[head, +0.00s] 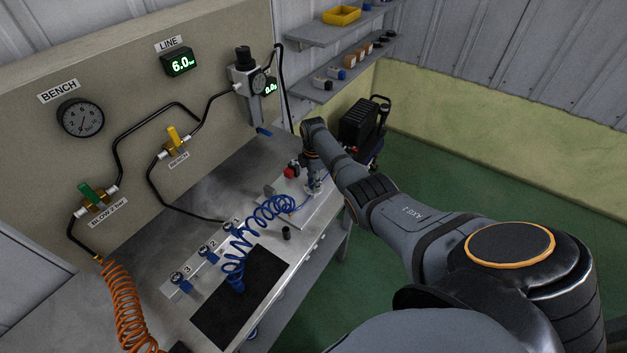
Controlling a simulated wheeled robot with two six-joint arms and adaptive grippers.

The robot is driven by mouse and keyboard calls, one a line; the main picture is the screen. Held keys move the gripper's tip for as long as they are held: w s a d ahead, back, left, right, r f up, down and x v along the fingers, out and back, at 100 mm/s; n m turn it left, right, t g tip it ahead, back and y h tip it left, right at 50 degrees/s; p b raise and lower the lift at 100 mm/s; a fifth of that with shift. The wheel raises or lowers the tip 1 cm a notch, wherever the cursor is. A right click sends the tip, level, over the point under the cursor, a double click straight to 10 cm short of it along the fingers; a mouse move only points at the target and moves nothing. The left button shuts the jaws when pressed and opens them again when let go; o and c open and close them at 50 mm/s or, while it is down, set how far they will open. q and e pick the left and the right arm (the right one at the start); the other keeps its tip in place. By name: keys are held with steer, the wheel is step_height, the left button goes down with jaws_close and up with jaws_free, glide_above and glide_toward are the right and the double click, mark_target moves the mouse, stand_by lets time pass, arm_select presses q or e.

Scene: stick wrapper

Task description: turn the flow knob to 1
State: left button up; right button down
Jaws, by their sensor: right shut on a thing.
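My right gripper (313,185) points down over the pale base plate (300,212) at the right end of the bench. It is shut on a small part there, taken as the flow knob, which the fingers mostly hide. The knob's marks and setting are too small and covered to read. A blue coiled hose (268,208) runs up close beside the gripper. A red button (289,173) sits just left of it. My left gripper is not in view.
Blue couplings numbered 1, 2 and 3 line the bench (212,255). A black mat (240,300) and a small black cylinder (286,233) lie in front. The wall panel holds a gauge (80,118), yellow valve (173,136), green valve (92,196) and regulator (246,80).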

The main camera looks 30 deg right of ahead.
steer(key=n, duration=0.5)
steer(key=shift+w+r+n, duration=0.1)
steer(key=shift+n, duration=0.6)
steer(key=c, duration=1)
jaws_free()
step_height(320, 180, up, 12)
steer(key=shift+f, duration=0.1)
